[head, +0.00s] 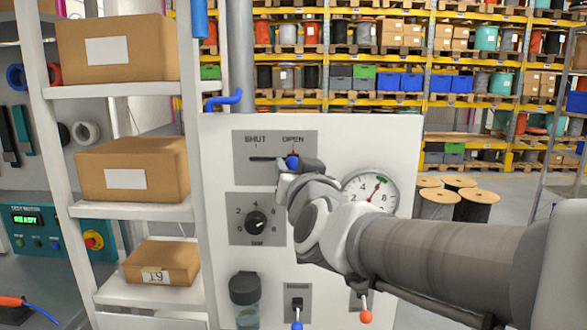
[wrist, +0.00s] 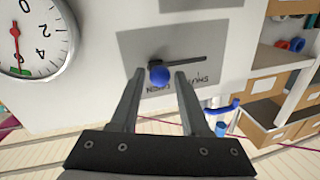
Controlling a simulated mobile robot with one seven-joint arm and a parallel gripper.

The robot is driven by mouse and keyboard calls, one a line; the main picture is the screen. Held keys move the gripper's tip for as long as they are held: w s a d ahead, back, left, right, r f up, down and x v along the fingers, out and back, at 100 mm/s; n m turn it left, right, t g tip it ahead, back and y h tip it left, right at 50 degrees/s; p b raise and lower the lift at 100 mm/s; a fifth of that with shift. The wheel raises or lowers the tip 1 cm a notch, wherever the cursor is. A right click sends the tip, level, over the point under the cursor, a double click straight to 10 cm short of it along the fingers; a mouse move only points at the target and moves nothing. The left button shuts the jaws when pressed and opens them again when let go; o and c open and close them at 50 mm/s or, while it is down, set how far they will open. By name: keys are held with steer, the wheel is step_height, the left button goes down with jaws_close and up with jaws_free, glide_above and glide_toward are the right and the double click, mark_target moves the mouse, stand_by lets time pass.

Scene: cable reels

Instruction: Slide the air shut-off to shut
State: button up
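The air shut-off is a grey plate (head: 246,172) with a horizontal slot and the labels SHUT on the left and OPEN on the right. Its blue knob (head: 292,162) stands at the OPEN end of the slot. In the wrist view, which shows the panel upside down, the knob (wrist: 159,76) lies between the two fingertips as seen, with the slot (wrist: 188,62) running off to the right. My gripper (wrist: 158,74) is open, a finger on each side of the knob with gaps showing. Depth between fingertips and knob is hard to tell. In the head view my wrist partly hides the gripper.
The white panel (head: 217,150) also carries a numbered dial (head: 255,222), a round gauge (head: 383,188), a filter bowl (head: 246,300) and toggle levers (head: 297,302) below. A shelf with cardboard boxes (head: 132,170) stands left. Cable reels (head: 477,206) stand on the floor behind right.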

jaws_close()
stand_by(1.1)
